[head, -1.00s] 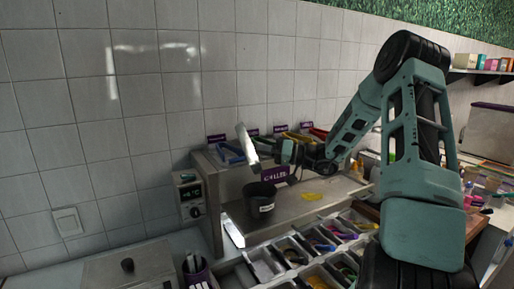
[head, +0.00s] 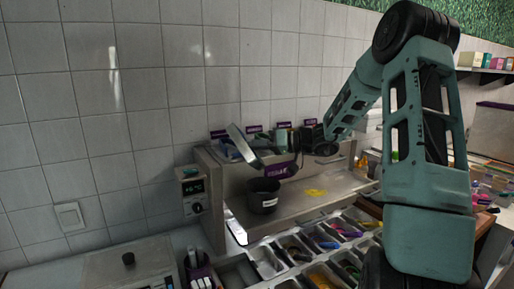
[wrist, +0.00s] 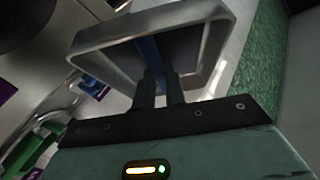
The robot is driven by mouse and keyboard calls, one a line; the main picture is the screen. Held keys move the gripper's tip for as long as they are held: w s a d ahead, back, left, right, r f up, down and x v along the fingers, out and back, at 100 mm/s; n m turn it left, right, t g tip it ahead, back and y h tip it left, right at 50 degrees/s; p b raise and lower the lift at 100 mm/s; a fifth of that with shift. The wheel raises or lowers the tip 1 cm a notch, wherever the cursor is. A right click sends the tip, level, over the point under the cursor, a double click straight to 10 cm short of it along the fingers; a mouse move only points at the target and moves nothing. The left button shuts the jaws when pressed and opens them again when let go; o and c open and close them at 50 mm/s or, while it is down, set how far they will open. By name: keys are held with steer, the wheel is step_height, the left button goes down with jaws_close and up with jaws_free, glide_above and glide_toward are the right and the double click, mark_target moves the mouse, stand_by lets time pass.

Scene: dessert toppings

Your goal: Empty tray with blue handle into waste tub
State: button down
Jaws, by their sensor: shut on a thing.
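My gripper (wrist: 160,90) is shut on the blue handle (wrist: 149,48) of a grey tray (wrist: 215,40). The tray's rim and dark inner face fill the upper middle of the wrist view. In the head view the tray (head: 242,145) shows nearly edge-on, steeply tilted, above and a little left of the waste tub. The dark waste tub (head: 263,197) stands upright on the counter, with a pale label on its front. The tray is apart from the tub. The tub's inside is hidden, and I see no contents in the tray.
A raised ledge with purple signs (head: 280,171) runs behind the tub. Several topping bins (head: 322,238) stand in front. A yellow patch (head: 315,192) lies on the counter right of the tub. A small control box (head: 193,190) stands to the left.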

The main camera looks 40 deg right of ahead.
steer(key=shift+w+a+f+n+g+h+b, duration=0.3)
steer(key=shift+a+f+g+h+b, duration=0.1)
steer(key=shift+g+h+b, duration=0.3)
steer(key=shift+w+a+f+n+g+h+b, duration=0.25)
steer(key=shift+a+f+g+h+b, duration=0.2)
steer(key=shift+b, duration=0.35)
steer(key=shift+w+a+f+n+g+h, duration=0.35)
steer(key=shift+a+f+g+h, duration=0.15)
steer(key=shift+g+h, duration=0.45)
steer(key=shift+w+a+f+n+g+h+p, duration=0.1)
steer(key=shift+a+f+n+g+h+p, duration=0.05)
steer(key=shift+f+g+h+p, duration=0.35)
steer(key=shift+w+a+f+n+g+h+p, duration=0.15)
steer(key=shift+f+g+h+p, duration=0.15)
steer(key=shift+f+h+p, duration=0.25)
steer(key=shift+h, duration=0.25)
steer(key=shift+a+r+g+h+p, duration=0.1)
steer(key=shift+r+g+h+p, duration=0.35)
steer(key=shift+p, duration=2.05)
